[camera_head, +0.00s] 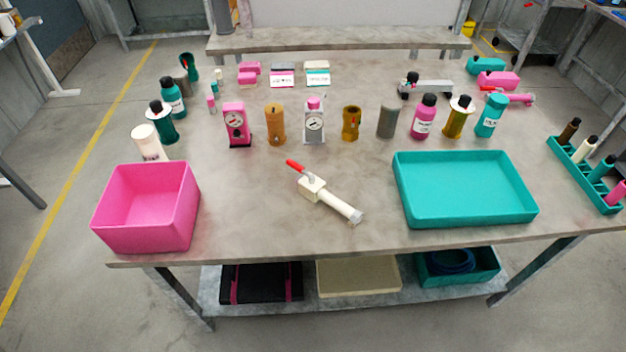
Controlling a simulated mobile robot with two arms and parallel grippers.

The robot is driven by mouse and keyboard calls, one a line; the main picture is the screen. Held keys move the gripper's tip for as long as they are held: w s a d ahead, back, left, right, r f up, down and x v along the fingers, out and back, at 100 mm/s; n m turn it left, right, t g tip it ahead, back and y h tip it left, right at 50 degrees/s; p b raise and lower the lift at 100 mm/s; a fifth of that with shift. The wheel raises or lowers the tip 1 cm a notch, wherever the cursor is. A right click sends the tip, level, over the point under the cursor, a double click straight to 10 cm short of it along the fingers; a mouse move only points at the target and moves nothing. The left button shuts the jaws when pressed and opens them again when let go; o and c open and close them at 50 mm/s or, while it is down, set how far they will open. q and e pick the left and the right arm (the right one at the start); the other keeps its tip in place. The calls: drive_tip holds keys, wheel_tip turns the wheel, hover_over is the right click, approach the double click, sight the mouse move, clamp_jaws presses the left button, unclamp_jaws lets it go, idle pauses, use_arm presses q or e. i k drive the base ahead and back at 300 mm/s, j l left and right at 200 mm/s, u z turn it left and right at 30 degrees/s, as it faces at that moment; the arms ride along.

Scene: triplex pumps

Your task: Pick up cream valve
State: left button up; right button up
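The cream valve (325,195) lies on the table (270,222) near the middle of its front part. It has a cream body and pipe, a red handle at its upper left end and a grey metal end at its lower right. It lies diagonally, with clear table around it. Neither of my grippers shows in the head view.
A pink bin (147,207) stands at the front left and a teal tray (466,188) at the front right; both look empty. Gauges, bottles and cylinders stand in a row behind the valve. A teal rack (588,174) sits at the far right edge.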

sight(316, 190)
drive_tip(key=i+j+z, duration=0.15)
drive_tip(key=j+z, duration=0.8)
drive_tip(key=j, duration=0.3)
drive_tip(key=j+z, duration=0.5)
drive_tip(key=j, duration=0.2)
